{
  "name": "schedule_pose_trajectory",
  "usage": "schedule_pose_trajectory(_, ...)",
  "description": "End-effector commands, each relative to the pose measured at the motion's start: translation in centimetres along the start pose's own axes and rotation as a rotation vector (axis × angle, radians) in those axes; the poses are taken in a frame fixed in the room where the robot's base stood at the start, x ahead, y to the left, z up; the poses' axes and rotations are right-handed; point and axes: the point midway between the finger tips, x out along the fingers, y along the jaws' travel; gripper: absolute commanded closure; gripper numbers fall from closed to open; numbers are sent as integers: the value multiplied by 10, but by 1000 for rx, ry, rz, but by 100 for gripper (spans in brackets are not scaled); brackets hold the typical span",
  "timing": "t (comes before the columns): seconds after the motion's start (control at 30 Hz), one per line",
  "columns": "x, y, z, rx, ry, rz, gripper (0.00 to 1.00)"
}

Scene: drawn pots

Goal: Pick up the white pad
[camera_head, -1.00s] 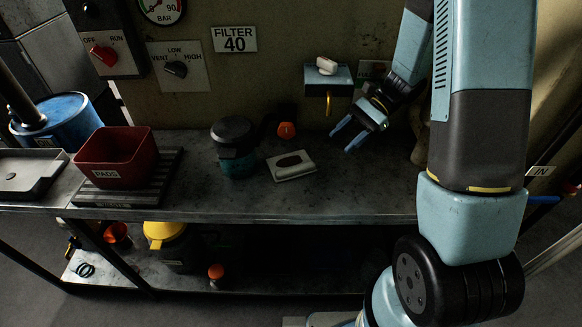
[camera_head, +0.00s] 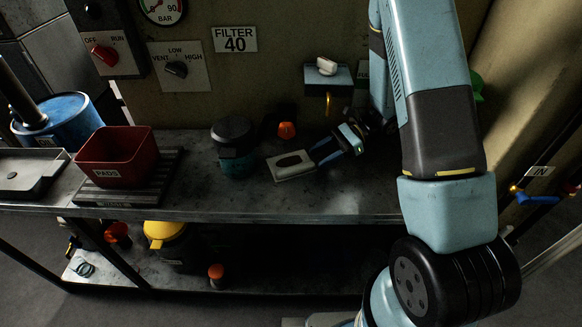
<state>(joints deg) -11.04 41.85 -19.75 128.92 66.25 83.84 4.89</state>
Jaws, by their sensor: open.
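A flat whitish pad (camera_head: 279,172) lies on the bench, right of the lidded jar. The pad appears to rest on the bench top.
A dark-lidded teal jar (camera_head: 234,148) stands left of the pad, and an orange knob (camera_head: 286,131) is behind it. A red bin marked PADS (camera_head: 113,160) stands on a slatted rack (camera_head: 150,187) at left. A small white block (camera_head: 327,66) sits on a wall box (camera_head: 340,77).

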Motion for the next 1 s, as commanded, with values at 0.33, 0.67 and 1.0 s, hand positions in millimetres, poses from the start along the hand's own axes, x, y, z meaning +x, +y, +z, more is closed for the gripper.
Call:
schedule_pose_trajectory(0.33,33,1,-1,-1,1,1,47)
schedule_pose_trajectory(0.67,33,1,-1,-1,1,-1,56)
schedule_pose_trajectory(1.0,32,0,-1,-1,1,-1,89)
